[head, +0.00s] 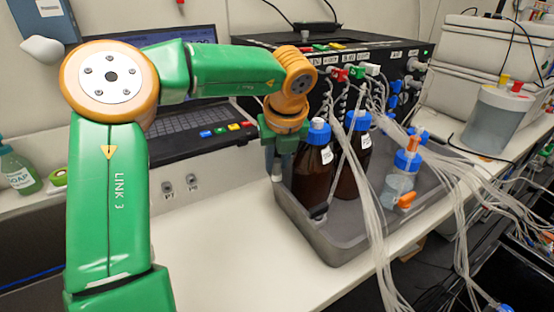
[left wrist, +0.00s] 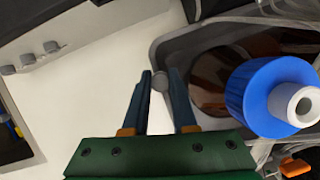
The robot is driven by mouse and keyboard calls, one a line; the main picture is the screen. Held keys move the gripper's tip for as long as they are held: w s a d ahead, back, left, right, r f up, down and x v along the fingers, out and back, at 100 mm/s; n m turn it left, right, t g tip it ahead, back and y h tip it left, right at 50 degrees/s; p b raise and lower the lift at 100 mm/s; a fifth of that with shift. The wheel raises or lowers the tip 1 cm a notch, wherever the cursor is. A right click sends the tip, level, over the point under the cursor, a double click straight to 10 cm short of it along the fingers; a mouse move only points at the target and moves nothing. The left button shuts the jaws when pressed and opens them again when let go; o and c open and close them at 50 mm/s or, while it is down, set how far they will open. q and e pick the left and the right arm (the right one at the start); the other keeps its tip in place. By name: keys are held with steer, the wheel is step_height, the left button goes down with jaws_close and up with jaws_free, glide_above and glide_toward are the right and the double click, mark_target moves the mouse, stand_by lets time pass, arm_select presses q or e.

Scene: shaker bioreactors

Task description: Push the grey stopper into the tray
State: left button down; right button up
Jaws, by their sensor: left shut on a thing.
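The grey stopper (left wrist: 160,82) is a small round piece between the fingertips of my left gripper (left wrist: 162,85) in the left wrist view. The gripper is shut on it, with its two dark fingers on either side. In the head view my left gripper (head: 275,172) points down at the near left edge of the grey tray (head: 338,250), beside a brown bottle; the stopper cannot be made out clearly there. In the left wrist view the tray's rim (left wrist: 160,48) passes close to the fingertips. Whether the stopper touches the tray is unclear. My right gripper is not in view.
Brown bottles with blue caps (head: 318,131) stand in the tray, with a small clear bottle (head: 399,180) to their right. Loose clear tubes (head: 374,220) hang over the tray's front. The white bench (head: 215,240) left of the tray is clear.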

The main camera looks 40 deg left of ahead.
arm_select(q)
steer(key=shift+f, duration=0.15)
steer(key=c, duration=0.6)
jaws_free()
steer(key=shift+c, duration=0.2)
steer(key=shift+r, duration=0.2)
steer(key=v, duration=0.7)
steer(key=shift+a+f, duration=0.1)
steer(key=shift+f, duration=0.05)
